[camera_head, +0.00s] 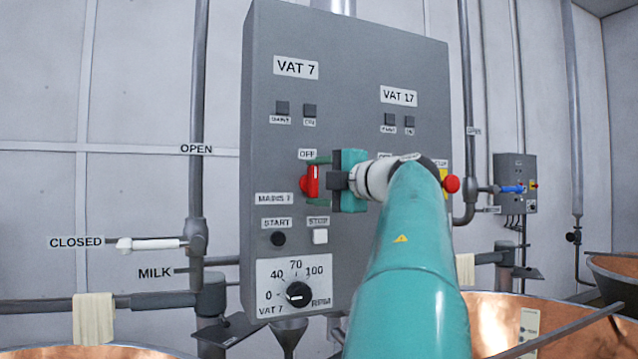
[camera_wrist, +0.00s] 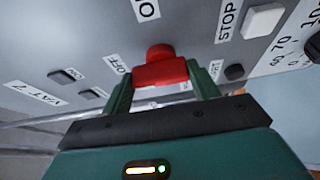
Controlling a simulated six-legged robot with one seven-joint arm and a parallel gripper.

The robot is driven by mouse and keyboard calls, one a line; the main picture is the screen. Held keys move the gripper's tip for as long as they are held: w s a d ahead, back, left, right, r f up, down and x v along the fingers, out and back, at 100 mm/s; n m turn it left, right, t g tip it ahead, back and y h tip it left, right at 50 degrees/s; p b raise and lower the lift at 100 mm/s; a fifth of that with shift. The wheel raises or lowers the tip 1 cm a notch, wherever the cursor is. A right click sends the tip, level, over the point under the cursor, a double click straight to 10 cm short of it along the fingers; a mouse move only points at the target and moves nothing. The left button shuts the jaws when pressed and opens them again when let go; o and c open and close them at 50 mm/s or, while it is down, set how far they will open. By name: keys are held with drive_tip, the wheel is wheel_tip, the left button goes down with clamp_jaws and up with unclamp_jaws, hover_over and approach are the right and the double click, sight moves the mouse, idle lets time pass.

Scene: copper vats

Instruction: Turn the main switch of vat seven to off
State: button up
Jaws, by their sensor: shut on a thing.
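The red main switch (camera_head: 310,182) of vat seven sits on the left half of the grey control box (camera_head: 345,60), below the VAT 7 label and beside the MAINS 7 label (camera_head: 274,199). An OFF label (camera_head: 307,154) is just above it. My gripper (camera_head: 318,175) reaches it from the right and is shut on it. In the wrist view the red switch (camera_wrist: 160,70) lies between the two green fingers of my gripper (camera_wrist: 163,77). The fingers partly hide the switch, and I cannot tell exactly which way its handle points.
Below are a black START button (camera_head: 278,239), a white STOP button (camera_head: 320,236) and a black dial (camera_head: 298,293). A second red knob (camera_head: 452,184) is at the box's right side, behind my arm. Copper vats (camera_head: 500,320) stand in front. A white-handled valve (camera_head: 150,244) is at left.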

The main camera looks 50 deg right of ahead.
drive_tip(key=shift+a, duration=0.15)
idle(0.3)
drive_tip(key=o, duration=1)
drive_tip(key=shift+a, duration=0.15)
drive_tip(key=shift+d, duration=0.25)
drive_tip(key=s, duration=0.4)
drive_tip(key=s+a, duration=0.1)
drive_tip(key=s, duration=0.4)
drive_tip(key=s+a, duration=0.1)
drive_tip(key=s, duration=0.3)
drive_tip(key=shift+s, duration=0.3)
